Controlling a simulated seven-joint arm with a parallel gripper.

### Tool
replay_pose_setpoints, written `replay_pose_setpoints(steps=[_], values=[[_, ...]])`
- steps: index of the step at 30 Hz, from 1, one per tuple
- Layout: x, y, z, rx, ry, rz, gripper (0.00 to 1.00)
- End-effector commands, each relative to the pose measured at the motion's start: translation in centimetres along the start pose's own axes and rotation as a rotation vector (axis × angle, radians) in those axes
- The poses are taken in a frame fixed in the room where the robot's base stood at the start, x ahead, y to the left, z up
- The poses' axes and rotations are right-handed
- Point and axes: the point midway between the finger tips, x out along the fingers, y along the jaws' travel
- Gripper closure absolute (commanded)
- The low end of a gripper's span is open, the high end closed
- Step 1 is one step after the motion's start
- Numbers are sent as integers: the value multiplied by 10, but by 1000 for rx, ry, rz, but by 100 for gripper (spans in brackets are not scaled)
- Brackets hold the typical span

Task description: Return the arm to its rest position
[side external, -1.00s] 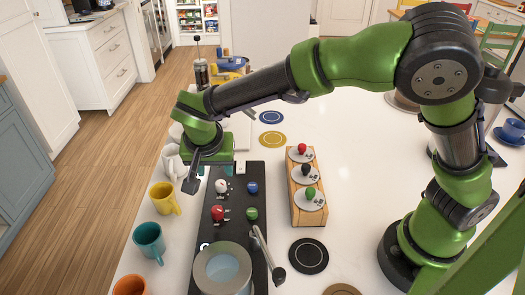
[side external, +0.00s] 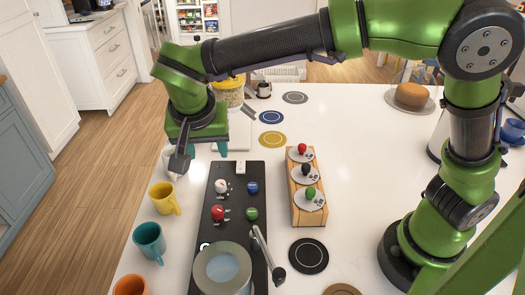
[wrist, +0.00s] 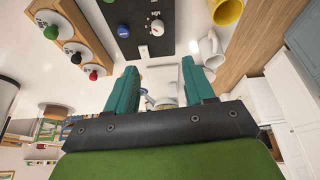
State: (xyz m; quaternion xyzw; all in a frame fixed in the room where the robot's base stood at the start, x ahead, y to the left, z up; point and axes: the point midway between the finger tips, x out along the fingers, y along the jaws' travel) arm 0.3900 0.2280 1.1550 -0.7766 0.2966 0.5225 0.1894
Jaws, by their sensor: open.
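My gripper (wrist: 160,88) shows in the wrist view with its two teal fingers apart and nothing between them. In the side external view my gripper (side external: 205,150) hangs above the counter at the far end of the black panel (side external: 232,170), clear of it. Its fingers are partly hidden there behind the green hand. My arm reaches from its base at the right across the upper part of the view, with the forearm nearly level.
A yellow mug (side external: 162,199), a teal mug (side external: 149,240) and an orange mug (side external: 130,286) line the left edge. White mugs (wrist: 208,48) stand near my gripper. A wooden rack (side external: 308,213) with coloured knobs is right of the panel. The counter's right middle (side external: 365,170) is clear.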

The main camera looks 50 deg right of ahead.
Motion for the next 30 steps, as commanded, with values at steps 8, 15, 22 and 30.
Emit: replay_pose_setpoints(steps=[8, 15, 22, 30], values=[[14, 43, 20, -351, -189, -116, 47], [-1, 114, 6, -465, -267, -355, 47], [-18, 191, -3, -445, -124, -544, 47], [-26, 243, -17, -280, 54, -551, 47]])
